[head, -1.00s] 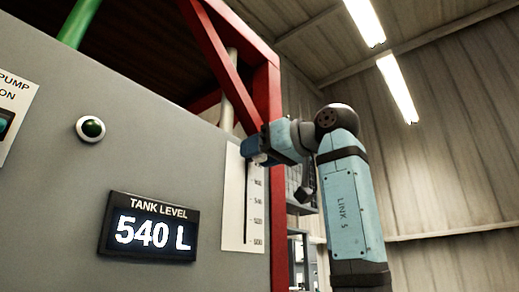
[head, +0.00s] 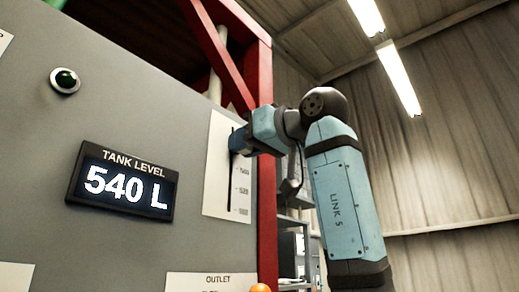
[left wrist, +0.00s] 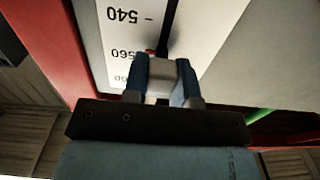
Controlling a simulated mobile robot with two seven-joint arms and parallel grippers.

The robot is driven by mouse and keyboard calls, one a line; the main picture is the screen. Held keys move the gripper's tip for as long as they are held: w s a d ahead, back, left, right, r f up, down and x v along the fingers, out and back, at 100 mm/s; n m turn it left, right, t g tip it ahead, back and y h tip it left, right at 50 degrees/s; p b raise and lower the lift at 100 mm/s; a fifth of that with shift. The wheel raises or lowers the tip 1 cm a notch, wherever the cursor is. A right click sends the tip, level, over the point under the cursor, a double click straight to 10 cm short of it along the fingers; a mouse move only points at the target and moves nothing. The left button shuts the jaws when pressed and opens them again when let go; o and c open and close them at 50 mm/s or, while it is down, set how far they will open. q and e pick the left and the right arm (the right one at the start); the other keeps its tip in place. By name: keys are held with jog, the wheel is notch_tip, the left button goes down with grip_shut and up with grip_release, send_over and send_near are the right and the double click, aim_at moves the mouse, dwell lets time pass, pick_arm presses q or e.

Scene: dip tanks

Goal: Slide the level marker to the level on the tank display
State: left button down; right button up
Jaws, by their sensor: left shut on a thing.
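The tank display (head: 124,183) on the grey tank wall reads 540 L. To its right is a white scale plate (head: 218,195) with a dark vertical slot. My left gripper (head: 238,141) is at the upper part of this slot. In the left wrist view, the plate (left wrist: 190,25) appears upside down, with 540 and 560 legible. There my left gripper (left wrist: 165,78) is shut on the level marker (left wrist: 161,72), a pale block between its blue fingers. The marker is near the 560 label, on the side away from 540; its exact reading cannot be told.
A red frame post (head: 266,190) stands just right of the plate. An outlet label (head: 215,282) and an orange knob (head: 260,288) show at the bottom edge. A shelf stands behind the post.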

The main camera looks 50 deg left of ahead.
pick_arm(q)
jog(key=shift+w+f+b, duration=0.2)
jog(key=shift+f+b, duration=0.15)
jog(key=shift+f, duration=0.85)
jog(key=shift+s+f, duration=0.2)
jog(key=shift+f, duration=0.05)
jog(key=c, duration=0.9)
grip_release()
pick_arm(e)
jog(key=shift+s+a+f, duration=0.2)
jog(key=shift+f, duration=0.55)
jog(key=shift+f, duration=0.1)
